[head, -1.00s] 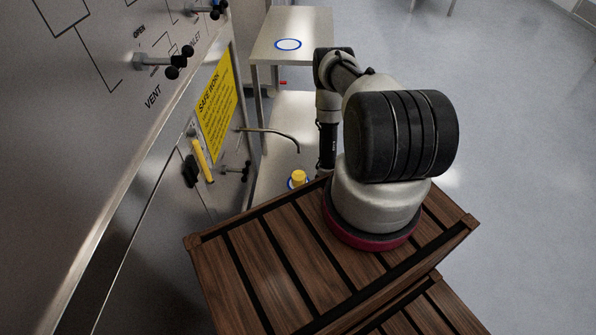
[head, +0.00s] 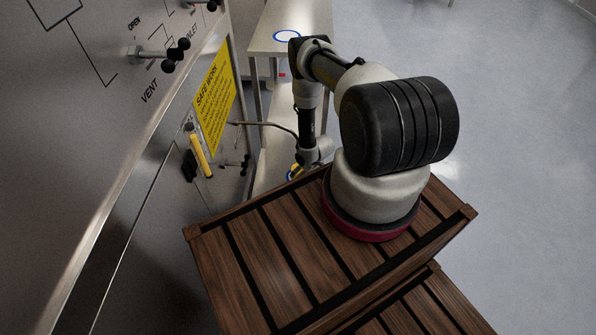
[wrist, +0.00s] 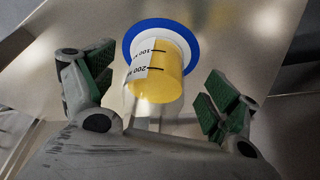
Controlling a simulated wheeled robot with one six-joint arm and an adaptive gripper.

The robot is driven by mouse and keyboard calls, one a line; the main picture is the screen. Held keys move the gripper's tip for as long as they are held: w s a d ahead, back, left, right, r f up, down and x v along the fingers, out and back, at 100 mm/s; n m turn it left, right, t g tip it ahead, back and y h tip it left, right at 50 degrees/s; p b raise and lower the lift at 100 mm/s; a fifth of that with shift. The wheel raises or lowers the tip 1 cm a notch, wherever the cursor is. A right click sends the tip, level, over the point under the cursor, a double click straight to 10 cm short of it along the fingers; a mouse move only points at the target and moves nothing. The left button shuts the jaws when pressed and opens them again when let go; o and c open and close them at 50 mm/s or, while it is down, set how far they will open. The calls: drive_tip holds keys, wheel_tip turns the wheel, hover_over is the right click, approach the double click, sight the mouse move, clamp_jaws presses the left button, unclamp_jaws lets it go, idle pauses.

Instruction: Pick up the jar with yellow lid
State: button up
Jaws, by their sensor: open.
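The jar (wrist: 160,75) shows in the wrist view as a yellow cylinder with a white label marked 100 and 200. It is on a white disc with a blue ring (wrist: 133,38) on a pale metal surface. Its lid cannot be told clearly from its body. My gripper (wrist: 160,86) is open, with one green-padded finger to the left of the jar and one to the right. Gaps show between both fingers and the jar. In the head view, only a bit of yellow at the jar (head: 294,170) shows; my arm's end hides most of it.
The steel vessel panel (head: 110,90) with protruding valve handles (head: 165,55) stands on the left. A bent metal pipe (head: 265,124) reaches out over the lower shelf.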

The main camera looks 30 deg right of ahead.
drive_tip(key=shift+w+a+f, duration=0.1)
drive_tip(key=shift+w+a, duration=0.15)
drive_tip(key=shift+w, duration=0.4)
drive_tip(key=shift+w+a, duration=0.2)
drive_tip(key=shift+w, duration=0.4)
drive_tip(key=shift+w+f, duration=0.15)
drive_tip(key=shift+f, duration=0.3)
drive_tip(key=shift+c, duration=0.5)
drive_tip(key=c, duration=1.1)
drive_tip(key=shift+r, duration=0.1)
